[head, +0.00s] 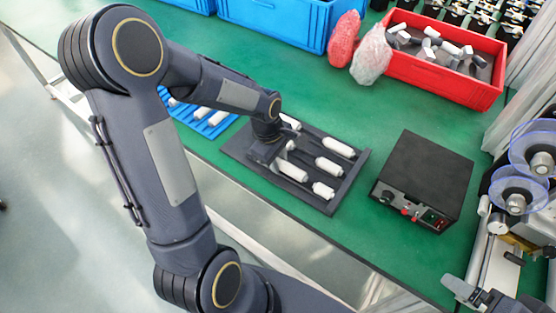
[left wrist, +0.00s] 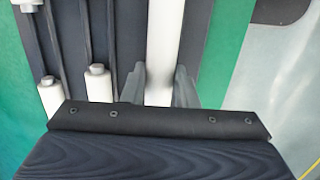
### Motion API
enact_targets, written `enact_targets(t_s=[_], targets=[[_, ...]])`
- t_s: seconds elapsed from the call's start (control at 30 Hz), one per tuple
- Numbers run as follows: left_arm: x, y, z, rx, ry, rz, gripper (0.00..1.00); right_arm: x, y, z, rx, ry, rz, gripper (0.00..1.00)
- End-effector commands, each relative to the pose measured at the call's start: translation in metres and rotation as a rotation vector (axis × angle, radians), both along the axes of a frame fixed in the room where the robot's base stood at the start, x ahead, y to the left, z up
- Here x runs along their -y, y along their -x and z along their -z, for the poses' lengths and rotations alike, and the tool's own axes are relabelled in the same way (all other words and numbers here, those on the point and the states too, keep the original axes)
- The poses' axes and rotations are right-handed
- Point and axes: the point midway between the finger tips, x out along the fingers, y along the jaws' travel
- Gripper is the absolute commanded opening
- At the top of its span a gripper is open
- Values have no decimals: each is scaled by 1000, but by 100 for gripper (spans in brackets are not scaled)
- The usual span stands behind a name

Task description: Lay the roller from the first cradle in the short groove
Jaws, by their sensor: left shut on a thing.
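A dark grooved tray (head: 233,152) on the green bench holds several white rollers, such as one at its far right (head: 338,148) and one at its near corner (head: 323,190). My left gripper (head: 268,152) is low over the tray's left part, its fingers mostly hidden by its own body. In the left wrist view my left gripper (left wrist: 160,88) is shut on a white roller (left wrist: 163,45), near the tray's edge. I cannot tell whether it is lifted. Two other rollers (left wrist: 50,95) (left wrist: 98,85) lie to its left. My right gripper (head: 478,295) shows partly at the lower right.
A blue tray (head: 222,126) with white rollers lies left of the dark tray. A black box with knobs (head: 428,175) stands to the right. Behind are a red bin (head: 440,78) of parts, red and clear bags (head: 371,58) and blue bins (head: 285,22).

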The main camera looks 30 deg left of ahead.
Motion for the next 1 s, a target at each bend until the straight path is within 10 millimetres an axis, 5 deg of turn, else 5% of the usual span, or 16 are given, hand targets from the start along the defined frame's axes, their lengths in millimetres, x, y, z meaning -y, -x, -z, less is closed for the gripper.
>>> enact_targets(t_s=[0.77, 0.8, 1.0], targets=[[0, 5, 16, -32, 6, -5, 2, 0, 0, 8, 0, 0, 0, 88], [-1, 5, 17, -32, 6, -5, 28, 0, 0, 8, 0, 0, 0, 88], [-1, 5, 17, -34, 5, -9, 52, 0, 0, 8, 0, 0, 0, 88]])
